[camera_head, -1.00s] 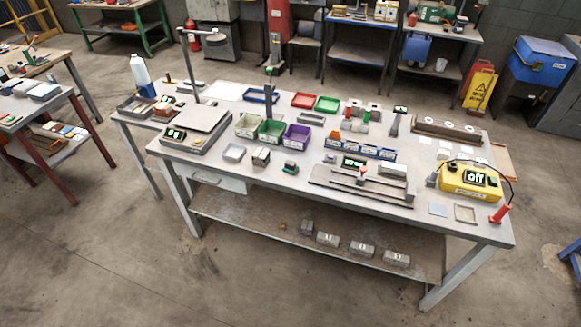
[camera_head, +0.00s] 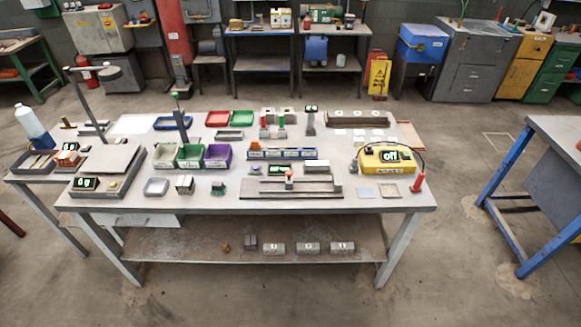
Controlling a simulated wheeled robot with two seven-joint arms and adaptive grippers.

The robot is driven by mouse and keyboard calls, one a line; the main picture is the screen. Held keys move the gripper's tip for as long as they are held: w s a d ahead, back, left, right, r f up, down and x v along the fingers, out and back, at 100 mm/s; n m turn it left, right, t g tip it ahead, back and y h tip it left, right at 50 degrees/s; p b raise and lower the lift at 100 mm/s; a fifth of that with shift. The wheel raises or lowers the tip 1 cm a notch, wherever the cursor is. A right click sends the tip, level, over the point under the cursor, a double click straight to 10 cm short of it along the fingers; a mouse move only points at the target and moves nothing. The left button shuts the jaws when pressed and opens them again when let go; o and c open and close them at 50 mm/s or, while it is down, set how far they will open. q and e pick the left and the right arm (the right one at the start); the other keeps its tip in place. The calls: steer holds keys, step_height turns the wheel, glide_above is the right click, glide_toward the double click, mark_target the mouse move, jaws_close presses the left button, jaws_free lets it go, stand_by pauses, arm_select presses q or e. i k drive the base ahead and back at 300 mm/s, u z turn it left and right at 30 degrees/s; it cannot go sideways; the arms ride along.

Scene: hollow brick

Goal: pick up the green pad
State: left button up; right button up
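A small dark green item (camera_head: 218,187), which looks like the green pad, lies near the front edge of the workbench (camera_head: 130,200), left of its middle. It is too small to make out in detail. It stands apart from the grey block (camera_head: 185,184) on its left. Neither of my grippers is in view.
Green and purple bins (camera_head: 217,156) stand behind the green item, and a green tray (camera_head: 242,118) lies farther back. A grey rail fixture (camera_head: 290,187) is to its right, and a scale (camera_head: 105,170) to its left. A yellow box (camera_head: 385,159) stands at the right.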

mark_target(218, 187)
steer(key=u, duration=0.05)
steer(key=i, duration=0.95)
steer(key=u, duration=0.05)
